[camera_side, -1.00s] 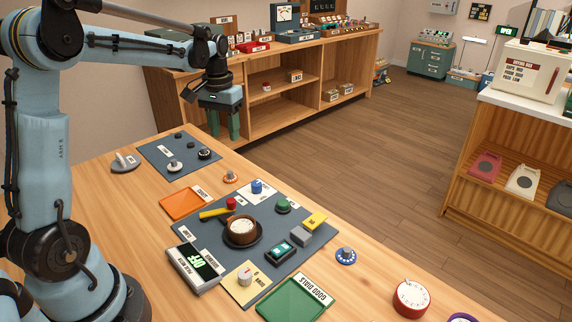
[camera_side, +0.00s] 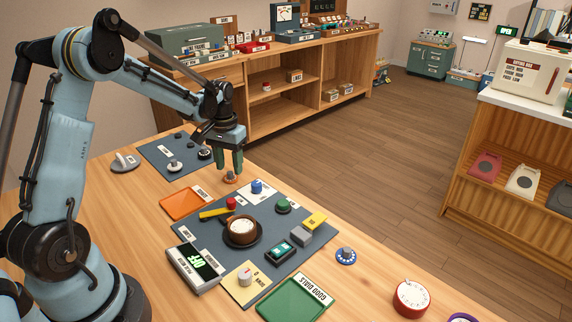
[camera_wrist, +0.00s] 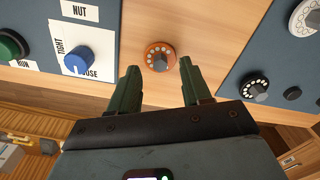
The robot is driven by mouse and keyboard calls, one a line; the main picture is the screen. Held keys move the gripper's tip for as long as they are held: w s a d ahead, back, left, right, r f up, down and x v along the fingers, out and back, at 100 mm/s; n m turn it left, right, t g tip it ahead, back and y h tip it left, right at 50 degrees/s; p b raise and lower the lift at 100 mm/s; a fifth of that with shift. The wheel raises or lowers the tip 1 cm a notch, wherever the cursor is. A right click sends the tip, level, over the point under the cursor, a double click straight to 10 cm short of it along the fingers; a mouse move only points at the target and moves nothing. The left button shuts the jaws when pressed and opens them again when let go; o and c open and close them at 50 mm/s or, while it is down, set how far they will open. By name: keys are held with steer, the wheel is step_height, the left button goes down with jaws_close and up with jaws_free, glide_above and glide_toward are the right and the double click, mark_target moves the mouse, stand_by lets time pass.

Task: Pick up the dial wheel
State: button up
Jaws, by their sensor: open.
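An orange dial wheel (camera_side: 230,179) with a grey hub lies on the bare wood, between the two grey mats. In the wrist view the orange dial wheel (camera_wrist: 160,57) shows its ring of holes, just beyond and between my fingertips. My gripper (camera_side: 230,168) is open, with its two green fingers pointing down over the orange wheel. In the wrist view my gripper (camera_wrist: 160,78) is empty. Whether the fingertips reach down beside the wheel, I cannot tell. A blue dial wheel (camera_side: 346,256) with a grey hub lies at the right of the larger mat.
An orange tray (camera_side: 184,205) and a blue knob (camera_side: 257,187) on a white card stand close by. The small mat (camera_side: 150,148) holds black and white dial parts. A green tray (camera_side: 295,300) and a red-rimmed dial (camera_side: 411,298) are at the front.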

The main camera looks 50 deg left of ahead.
steer(key=shift+f, duration=0.95)
jaws_close()
steer(key=shift+r, duration=0.1)
